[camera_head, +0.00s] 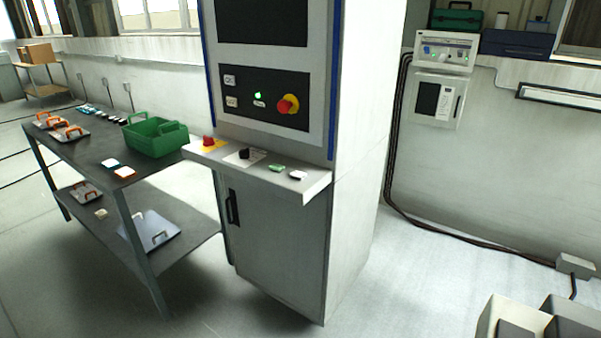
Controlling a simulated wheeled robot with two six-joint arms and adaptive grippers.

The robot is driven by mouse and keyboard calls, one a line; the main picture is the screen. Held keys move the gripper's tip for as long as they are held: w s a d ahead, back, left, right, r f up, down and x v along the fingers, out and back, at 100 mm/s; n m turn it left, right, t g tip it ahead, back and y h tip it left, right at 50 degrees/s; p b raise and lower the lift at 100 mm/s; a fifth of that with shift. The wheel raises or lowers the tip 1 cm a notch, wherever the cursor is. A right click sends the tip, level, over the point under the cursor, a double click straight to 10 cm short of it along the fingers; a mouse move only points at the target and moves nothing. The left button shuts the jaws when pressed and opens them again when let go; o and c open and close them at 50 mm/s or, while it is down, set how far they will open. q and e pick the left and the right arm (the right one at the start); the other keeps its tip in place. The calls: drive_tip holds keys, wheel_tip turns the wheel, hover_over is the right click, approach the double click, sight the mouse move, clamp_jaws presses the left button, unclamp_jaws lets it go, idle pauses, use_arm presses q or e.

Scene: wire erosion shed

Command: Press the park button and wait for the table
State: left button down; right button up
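A tall white control cabinet (357,130) with blue edge strips stands in the middle. Its black panel (270,118) carries two small pale labelled squares (230,80) at left, a lit green lamp or button (257,95) with a pale label below, and a red mushroom knob (288,105) on yellow. The ledge below (316,186) carries a red knob (208,142) on yellow, a black knob (244,154) on white, a green piece (277,168) and a pale pinkish piece (298,175). The labels are too small to read, so I cannot tell which is the park button. Neither gripper shows.
A dark two-level bench (82,150) at left holds a green crate (155,139) and orange-handled plates. A wall unit (445,50) hangs at back right, with cables running down to the floor. Beige and grey blocks (510,318) sit at bottom right.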

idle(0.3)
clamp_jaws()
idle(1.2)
